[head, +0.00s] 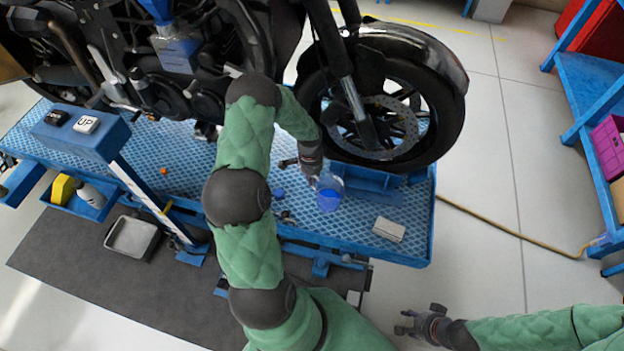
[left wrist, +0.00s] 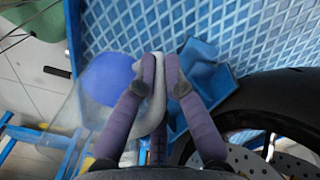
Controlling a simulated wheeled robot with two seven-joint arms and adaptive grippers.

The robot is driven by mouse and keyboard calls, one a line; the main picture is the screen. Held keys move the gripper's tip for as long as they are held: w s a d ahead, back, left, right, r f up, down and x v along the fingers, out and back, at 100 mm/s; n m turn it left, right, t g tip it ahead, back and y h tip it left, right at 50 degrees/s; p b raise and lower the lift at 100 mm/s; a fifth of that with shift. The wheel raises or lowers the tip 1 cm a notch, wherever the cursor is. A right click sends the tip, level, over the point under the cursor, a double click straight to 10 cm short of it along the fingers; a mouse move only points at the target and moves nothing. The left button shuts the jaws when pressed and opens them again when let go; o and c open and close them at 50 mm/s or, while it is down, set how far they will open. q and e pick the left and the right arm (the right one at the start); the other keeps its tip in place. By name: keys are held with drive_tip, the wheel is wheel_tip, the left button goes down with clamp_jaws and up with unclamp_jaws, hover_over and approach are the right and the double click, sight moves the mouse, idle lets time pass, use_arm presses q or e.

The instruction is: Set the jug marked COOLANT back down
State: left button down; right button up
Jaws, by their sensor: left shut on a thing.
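The jug (head: 328,196) is clear, with blue liquid in it, over the right part of the blue lift table (head: 240,170), by the motorcycle's front wheel. No lettering on it can be read. My left gripper (head: 313,178) is shut on its handle. In the left wrist view the fingers (left wrist: 160,62) close on the pale handle (left wrist: 156,105), with the blue liquid (left wrist: 108,80) to their left. I cannot tell whether the jug's base touches the table. My right gripper (head: 403,321) is open and empty, low over the floor at the right.
The front wheel (head: 395,115) and a blue wheel holder (head: 360,178) stand close behind the jug. A small pale box (head: 388,229) lies to its right, with bare deck between.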

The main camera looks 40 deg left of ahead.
use_arm(q)
drive_tip(key=shift+f+b, duration=2.8)
drive_tip(key=shift+f, duration=1.15)
drive_tip(key=shift+f+b, duration=0.45)
drive_tip(key=shift+f, duration=0.1)
drive_tip(key=c, duration=1.2)
unclamp_jaws()
drive_tip(key=shift+c, duration=0.2)
wheel_tip(320, 180, up, 12)
drive_tip(key=shift+a, duration=0.3)
